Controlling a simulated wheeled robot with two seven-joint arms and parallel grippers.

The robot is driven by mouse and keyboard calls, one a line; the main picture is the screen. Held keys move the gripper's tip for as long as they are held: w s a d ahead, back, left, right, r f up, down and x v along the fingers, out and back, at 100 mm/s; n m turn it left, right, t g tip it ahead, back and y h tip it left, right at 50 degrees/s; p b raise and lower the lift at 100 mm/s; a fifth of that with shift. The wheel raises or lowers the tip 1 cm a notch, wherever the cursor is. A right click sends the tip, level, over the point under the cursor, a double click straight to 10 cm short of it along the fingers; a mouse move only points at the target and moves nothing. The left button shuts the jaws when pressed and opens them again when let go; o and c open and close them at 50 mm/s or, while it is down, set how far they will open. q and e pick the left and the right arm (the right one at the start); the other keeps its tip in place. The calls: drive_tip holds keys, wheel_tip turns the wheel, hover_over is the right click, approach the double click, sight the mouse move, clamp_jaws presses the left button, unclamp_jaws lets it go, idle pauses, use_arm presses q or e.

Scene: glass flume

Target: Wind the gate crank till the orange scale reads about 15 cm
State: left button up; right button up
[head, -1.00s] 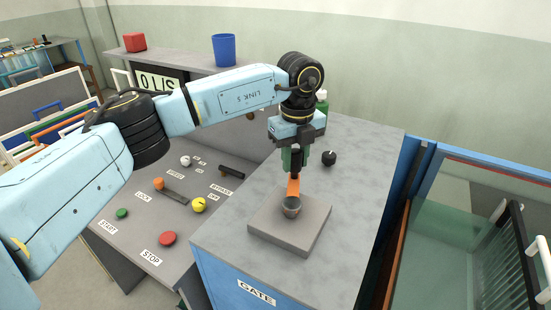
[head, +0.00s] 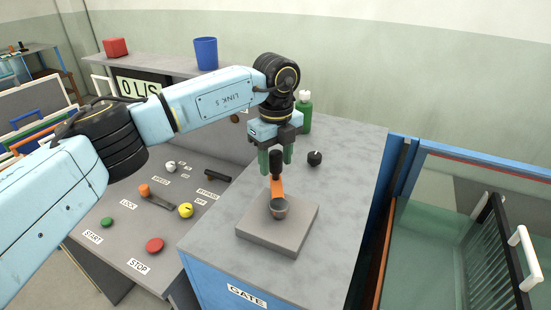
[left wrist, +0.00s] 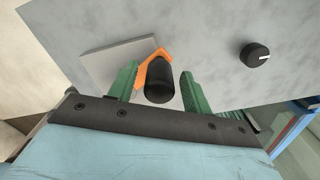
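The gate crank has an orange arm (head: 277,187), a grey hub (head: 279,208) and an upright black handle (head: 275,164). It stands on a grey square plate (head: 262,236) on the bench marked GATE. My left gripper (head: 275,160) is open at the handle, with its green fingers on either side. In the left wrist view the black handle (left wrist: 159,82) is between the fingers, with a gap on both sides. The orange arm (left wrist: 152,57) runs from it to the left. My right gripper is not in view. The orange scale cannot be made out.
A black knob (head: 314,158) and a green bottle (head: 304,112) stand behind the crank. The lower panel at left has a red STOP button (head: 155,245) and a yellow knob (head: 186,210). The glass flume (head: 440,220) with a dark barred gate (head: 490,250) is at right.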

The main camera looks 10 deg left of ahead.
use_arm(q)
wheel_tip(320, 180, up, 13)
drive_tip(key=b, duration=0.1)
drive_tip(key=shift+r, duration=0.2)
idle(0.5)
